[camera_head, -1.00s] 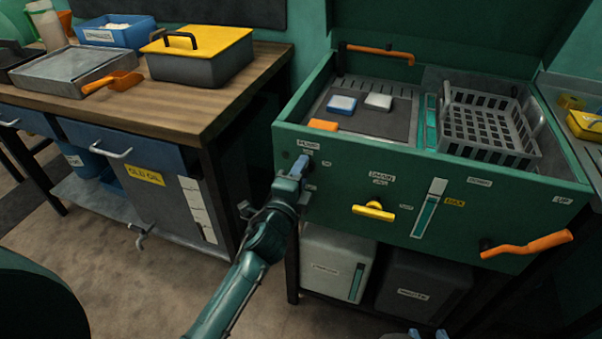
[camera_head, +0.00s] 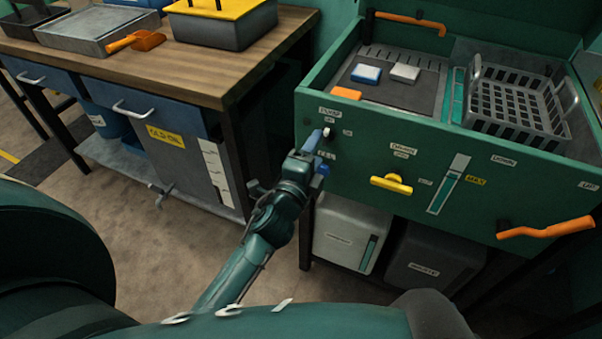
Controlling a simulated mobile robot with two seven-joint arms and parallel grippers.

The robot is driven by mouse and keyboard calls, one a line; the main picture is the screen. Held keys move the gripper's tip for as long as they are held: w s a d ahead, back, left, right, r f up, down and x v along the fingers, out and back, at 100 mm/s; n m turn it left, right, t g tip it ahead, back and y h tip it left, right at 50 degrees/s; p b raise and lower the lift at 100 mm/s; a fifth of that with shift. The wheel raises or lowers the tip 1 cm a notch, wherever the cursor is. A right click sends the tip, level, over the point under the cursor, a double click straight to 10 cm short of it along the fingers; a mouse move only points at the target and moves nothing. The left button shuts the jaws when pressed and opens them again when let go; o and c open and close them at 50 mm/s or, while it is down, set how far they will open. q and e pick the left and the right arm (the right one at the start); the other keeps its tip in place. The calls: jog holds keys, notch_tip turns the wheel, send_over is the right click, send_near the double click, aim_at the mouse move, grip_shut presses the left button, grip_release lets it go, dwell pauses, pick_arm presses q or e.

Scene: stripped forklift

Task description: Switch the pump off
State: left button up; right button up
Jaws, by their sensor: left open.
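The green washer cabinet (camera_head: 410,216) has a small pump switch (camera_head: 329,132) at the left of its front panel, under the PUMP label (camera_head: 330,112). The switch is small and partly hidden by my gripper, so its position cannot be read. My left gripper (camera_head: 319,154) is open, its blue fingers at the panel just below and left of the switch. Whether a finger touches the switch cannot be told. My right gripper is not in view.
A yellow drain handle (camera_head: 391,184) and an orange lift lever (camera_head: 547,229) stick out of the same panel. Two canisters stand below, one pale (camera_head: 345,238). A wooden workbench (camera_head: 190,75) is at the left, with open floor before it.

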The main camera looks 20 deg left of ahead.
pick_arm(q)
jog(key=s, duration=0.9)
jog(key=shift+a, duration=0.15)
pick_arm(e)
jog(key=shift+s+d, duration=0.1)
pick_arm(q)
jog(key=s+d+f+n+g+h, duration=0.2)
jog(key=s+f+n+g, duration=0.1)
jog(key=s+n, duration=0.45)
jog(key=s+d+f+n+g+h, duration=0.1)
jog(key=s+f+n+g+h, duration=0.15)
jog(key=s+n, duration=0.5)
jog(key=shift+g+y, duration=0.85)
jog(key=shift+g, duration=0.1)
jog(key=w+r+p, duration=0.1)
jog(key=r+p, duration=0.1)
jog(key=p, duration=0.5)
jog(key=w+r+p, duration=0.1)
jog(key=p, duration=0.6)
jog(key=shift+a+r, duration=0.2)
jog(key=shift+r, duration=0.15)
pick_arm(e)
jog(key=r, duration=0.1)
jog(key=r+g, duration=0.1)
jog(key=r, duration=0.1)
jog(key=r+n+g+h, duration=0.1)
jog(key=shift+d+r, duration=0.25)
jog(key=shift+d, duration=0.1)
